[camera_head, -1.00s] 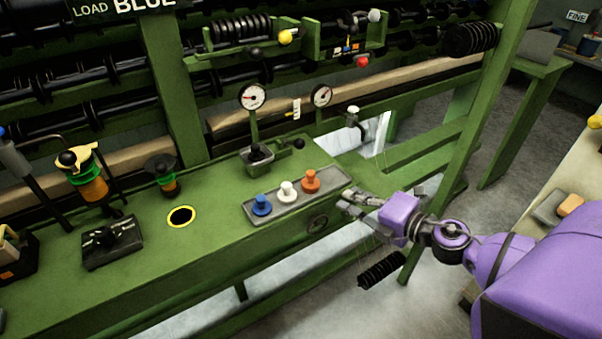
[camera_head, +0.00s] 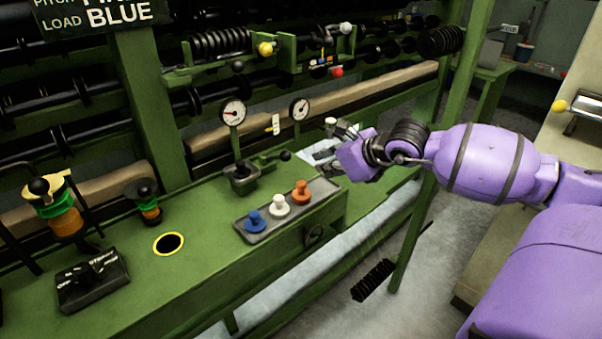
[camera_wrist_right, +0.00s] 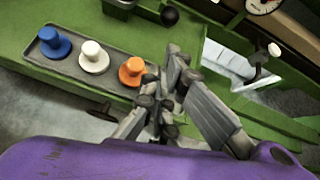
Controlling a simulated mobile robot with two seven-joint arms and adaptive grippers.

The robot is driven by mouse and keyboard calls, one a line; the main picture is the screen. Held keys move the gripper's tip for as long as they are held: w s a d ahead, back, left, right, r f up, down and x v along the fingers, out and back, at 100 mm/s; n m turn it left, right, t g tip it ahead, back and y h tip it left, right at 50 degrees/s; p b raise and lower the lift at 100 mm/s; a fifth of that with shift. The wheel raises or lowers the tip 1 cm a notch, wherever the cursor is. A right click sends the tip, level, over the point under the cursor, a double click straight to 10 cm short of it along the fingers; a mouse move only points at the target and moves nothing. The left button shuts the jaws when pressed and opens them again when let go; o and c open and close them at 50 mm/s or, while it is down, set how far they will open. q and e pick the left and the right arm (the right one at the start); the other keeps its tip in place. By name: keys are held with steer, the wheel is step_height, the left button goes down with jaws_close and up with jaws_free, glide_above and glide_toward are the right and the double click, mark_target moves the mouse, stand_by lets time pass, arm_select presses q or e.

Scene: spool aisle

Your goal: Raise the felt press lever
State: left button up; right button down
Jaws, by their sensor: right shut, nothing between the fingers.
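No lever carries a readable felt press label. A lever with a white knob (camera_head: 331,122) stands at the right end of the green bench, partly hidden by my right gripper; the right wrist view shows its white knob (camera_wrist_right: 274,49) at the upper right. A lever with a black knob (camera_head: 285,155) sits left of it on a small block; the knob (camera_wrist_right: 169,16) also shows at the top of the wrist view. My right gripper (camera_head: 330,163) is shut and empty, above the bench's right end near the orange knob, apart from both levers. My left gripper is out of view.
A grey tray (camera_head: 247,232) holds blue (camera_head: 255,222), white (camera_head: 279,206) and orange (camera_head: 301,193) knobs. Two gauges (camera_head: 233,112) stand behind. A yellow-rimmed hole (camera_head: 168,243) and a black switch box (camera_head: 92,281) lie left. Green rails and posts (camera_head: 462,90) bound the right side.

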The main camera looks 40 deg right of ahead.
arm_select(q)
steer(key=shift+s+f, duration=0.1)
arm_select(e)
steer(key=b+x, duration=0.1)
steer(key=x, duration=0.8)
steer(key=shift+w+a+f+b, duration=0.1)
steer(key=shift+w+b, duration=0.15)
steer(key=shift+b, duration=0.15)
steer(key=shift+w+f, duration=0.15)
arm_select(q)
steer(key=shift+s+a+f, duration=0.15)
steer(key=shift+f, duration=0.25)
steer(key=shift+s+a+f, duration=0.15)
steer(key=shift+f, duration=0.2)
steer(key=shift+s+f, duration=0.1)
